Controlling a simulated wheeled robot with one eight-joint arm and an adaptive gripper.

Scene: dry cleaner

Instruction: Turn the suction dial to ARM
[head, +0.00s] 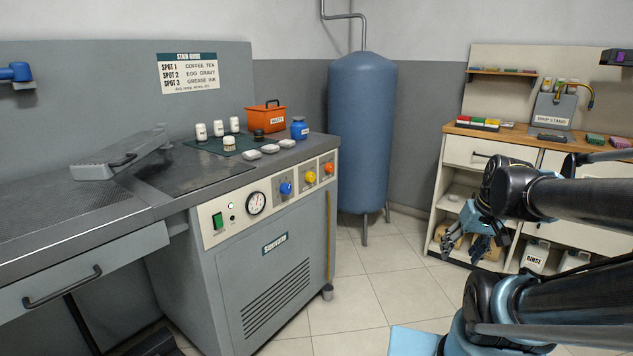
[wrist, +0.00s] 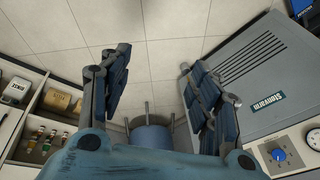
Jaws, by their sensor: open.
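The grey machine's front panel carries three dials in a row: a blue dial (head: 286,188), a yellow dial (head: 310,177) and a red-orange dial (head: 328,168). Their labels are too small to read, so I cannot tell which is the suction dial or where each points. The blue dial also shows in the wrist view (wrist: 278,155), at the lower right. My gripper (head: 463,245) is open and empty, well to the right of the panel, in front of the shelf unit. In the wrist view its fingers (wrist: 153,62) are spread apart over the floor.
The panel also has a round gauge (head: 255,203) and a green switch (head: 218,220). A blue tank (head: 362,130) stands in the corner. A shelf unit (head: 470,150) with bottles and jugs is at the right. Open tiled floor (head: 375,290) lies between machine and shelf.

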